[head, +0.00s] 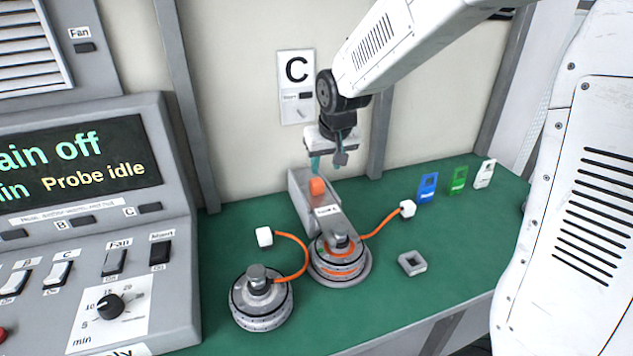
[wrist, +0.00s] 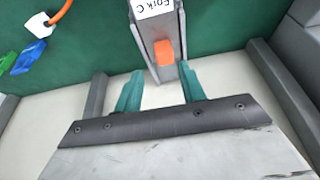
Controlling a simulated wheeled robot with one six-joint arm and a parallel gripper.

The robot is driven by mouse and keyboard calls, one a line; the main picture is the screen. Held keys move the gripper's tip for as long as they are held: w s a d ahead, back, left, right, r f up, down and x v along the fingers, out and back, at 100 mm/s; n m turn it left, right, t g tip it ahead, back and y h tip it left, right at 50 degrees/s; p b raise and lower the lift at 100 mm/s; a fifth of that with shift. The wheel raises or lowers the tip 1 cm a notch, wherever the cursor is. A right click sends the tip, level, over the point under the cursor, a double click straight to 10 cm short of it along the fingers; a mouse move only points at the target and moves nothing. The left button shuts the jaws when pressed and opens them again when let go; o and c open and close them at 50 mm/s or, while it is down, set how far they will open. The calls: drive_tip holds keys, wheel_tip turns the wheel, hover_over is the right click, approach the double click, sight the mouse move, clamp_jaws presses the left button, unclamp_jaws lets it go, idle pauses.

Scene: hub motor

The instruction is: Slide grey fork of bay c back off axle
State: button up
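The grey fork (head: 322,212) of bay C lies on the green bench below the C sign, with an orange block (head: 317,187) near its back end. In the wrist view the fork (wrist: 151,34) carries a "Fork C" label, and its orange block (wrist: 164,52) lies just ahead of my fingertips. The fork's front end meets a round hub motor (head: 340,262) with an orange cable; the axle contact is too small to tell. My gripper (head: 328,160) is above the fork's back end. In the wrist view my gripper (wrist: 160,72) has its teal fingers spread, and neither clearly touches the fork.
A second round motor (head: 261,300) stands front left, with a white connector (head: 264,237) behind it. A grey square nut-like piece (head: 412,263) lies right. Blue (head: 427,188), green (head: 457,181) and white (head: 484,174) tags stand back right. A control console (head: 85,230) fills the left.

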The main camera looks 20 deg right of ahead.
sight(317, 181)
drive_tip(key=w+f, duration=0.2)
drive_tip(key=w, duration=0.1)
drive_tip(key=shift+a+f, duration=0.25)
drive_tip(key=shift+f, duration=0.15)
drive_tip(key=x, duration=0.7)
drive_tip(key=shift+c, duration=0.3)
